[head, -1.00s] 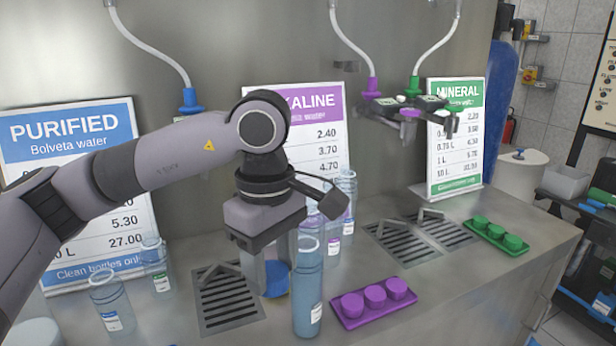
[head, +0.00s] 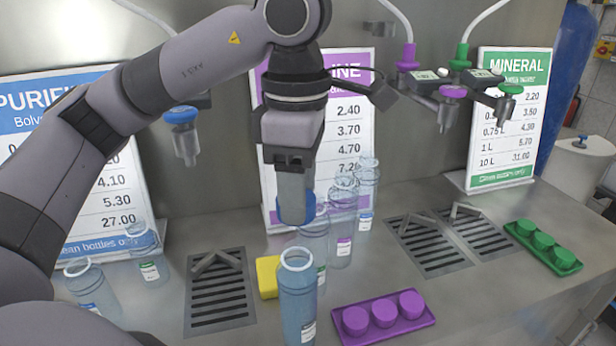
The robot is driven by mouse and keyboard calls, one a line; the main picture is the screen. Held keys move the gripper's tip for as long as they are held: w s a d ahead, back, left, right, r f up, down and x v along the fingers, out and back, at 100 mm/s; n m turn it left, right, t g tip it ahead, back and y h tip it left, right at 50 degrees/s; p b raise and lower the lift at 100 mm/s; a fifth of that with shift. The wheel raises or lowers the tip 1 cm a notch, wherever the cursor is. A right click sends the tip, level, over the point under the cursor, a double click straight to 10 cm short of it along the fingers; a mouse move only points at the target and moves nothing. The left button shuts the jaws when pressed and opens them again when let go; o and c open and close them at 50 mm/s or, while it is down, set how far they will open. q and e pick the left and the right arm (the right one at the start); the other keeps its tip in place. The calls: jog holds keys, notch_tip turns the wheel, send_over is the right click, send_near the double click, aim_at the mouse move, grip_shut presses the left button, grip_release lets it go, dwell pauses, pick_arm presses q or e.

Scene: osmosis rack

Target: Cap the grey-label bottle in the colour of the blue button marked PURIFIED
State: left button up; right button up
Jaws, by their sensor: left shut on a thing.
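My left gripper (head: 295,208) is shut on a blue cap (head: 309,206), held in the air. Its fingers hide much of the cap. A tall open bottle (head: 298,290) of bluish liquid stands upright at the front of the counter. Its small label looks pale or greyish, partly turned away. The cap shows above the bottle's mouth in the picture, with a clear gap; I cannot tell how far behind it is. The blue dispenser button (head: 181,114) is beside the PURIFIED sign (head: 100,180), partly behind my arm. My right gripper is not in view.
Several other open bottles stand behind the tall one and at the left (head: 92,290). A yellow block (head: 267,277) lies behind the tall bottle. A purple cap tray (head: 385,333) is at front right, a green one (head: 560,263) farther right. Drain grates (head: 220,295) lie between.

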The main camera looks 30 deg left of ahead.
aim_at(299, 249)
pick_arm(q)
jog(key=shift+s+f+b, duration=0.15)
jog(key=shift+f+b, duration=0.2)
jog(key=shift+f, duration=0.2)
jog(key=shift+f+b, duration=1.55)
jog(key=shift+f, duration=0.45)
jog(key=shift+f+b, duration=0.3)
jog(key=shift+b, duration=0.15)
jog(key=shift+f+b, duration=0.4)
jog(key=shift+f, duration=0.05)
jog(key=shift+o, duration=0.6)
jog(key=shift+c, duration=0.8)
